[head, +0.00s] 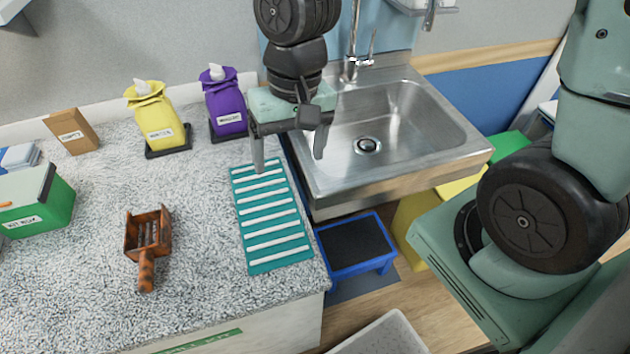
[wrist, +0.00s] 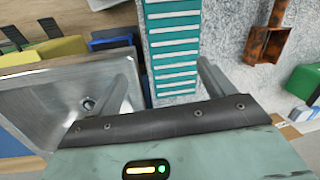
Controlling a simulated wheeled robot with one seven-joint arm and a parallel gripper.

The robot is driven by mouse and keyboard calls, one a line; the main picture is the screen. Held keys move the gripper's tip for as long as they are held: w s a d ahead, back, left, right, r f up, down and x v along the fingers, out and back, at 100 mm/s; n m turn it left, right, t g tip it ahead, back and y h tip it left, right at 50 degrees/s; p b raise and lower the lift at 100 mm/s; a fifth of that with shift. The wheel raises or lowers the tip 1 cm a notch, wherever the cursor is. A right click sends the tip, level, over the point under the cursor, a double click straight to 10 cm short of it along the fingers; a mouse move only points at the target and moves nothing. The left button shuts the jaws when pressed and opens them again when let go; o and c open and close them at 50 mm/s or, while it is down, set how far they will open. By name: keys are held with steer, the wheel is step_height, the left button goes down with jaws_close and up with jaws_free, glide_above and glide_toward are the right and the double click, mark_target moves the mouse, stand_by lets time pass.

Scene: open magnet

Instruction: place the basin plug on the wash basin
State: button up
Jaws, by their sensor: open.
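The steel wash basin (head: 420,125) is right of the counter, with a round drain (head: 367,145) in its floor. The drain has a dark middle and something small and pale in it; I cannot tell if this is the basin plug. I make out no separate plug. My gripper (head: 289,157) is open and empty, pointing down above the gap between the teal ribbed mat (head: 272,218) and the basin's left rim. In the wrist view the basin (wrist: 50,95) is at left, the mat (wrist: 174,50) lies beyond the fingers, and the drain (wrist: 88,103) is partly beside the left finger.
A tap (head: 352,65) stands behind the basin. The counter holds a brown scoop-like tool (head: 148,240), yellow (head: 155,115) and purple (head: 224,105) bags, a cardboard box (head: 72,130) and a green box (head: 38,200). A blue stool (head: 356,247) stands below the basin.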

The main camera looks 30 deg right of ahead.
steer(key=s+a+r+n+h, duration=0.1)
steer(key=s+r+n, duration=0.3)
steer(key=s+n, duration=0.4)
steer(key=shift+s+a+r+t, duration=0.25)
steer(key=shift+s+a, duration=0.2)
steer(key=shift+s, duration=1.1)
